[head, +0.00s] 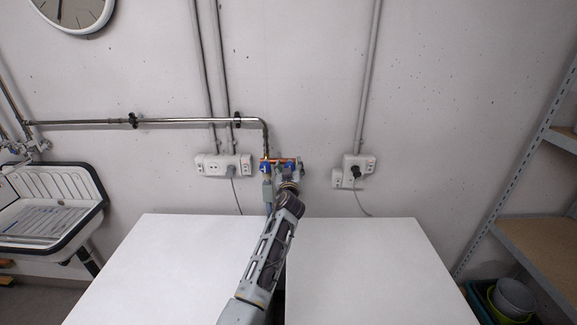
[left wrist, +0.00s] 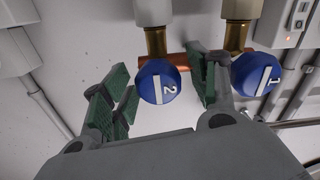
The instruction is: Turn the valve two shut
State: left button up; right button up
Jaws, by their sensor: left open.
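The valve two knob (left wrist: 158,82) is round and blue with a white stripe and a white 2, on a brass stem under a copper pipe. My left gripper (left wrist: 163,84) is open, with one green-padded finger on each side of this knob in the left wrist view. I cannot tell whether either pad touches it. The valve one knob (left wrist: 257,74) is blue with a 1 and sits just right of the right finger. In the head view, my left gripper (head: 278,187) is at the wall valves (head: 280,165) and partly hides them. My right gripper is not in view.
Two white-topped machines (head: 180,265) stand below the valves, with a narrow gap between them. Wall sockets (head: 223,165) flank the valves, with cords hanging down. A sink (head: 50,205) is at the left and shelving (head: 535,235) at the right.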

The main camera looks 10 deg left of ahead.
pick_arm(q)
jog(key=shift+d+r, duration=0.1)
jog(key=shift+c, duration=0.7)
jog(key=c, duration=0.9)
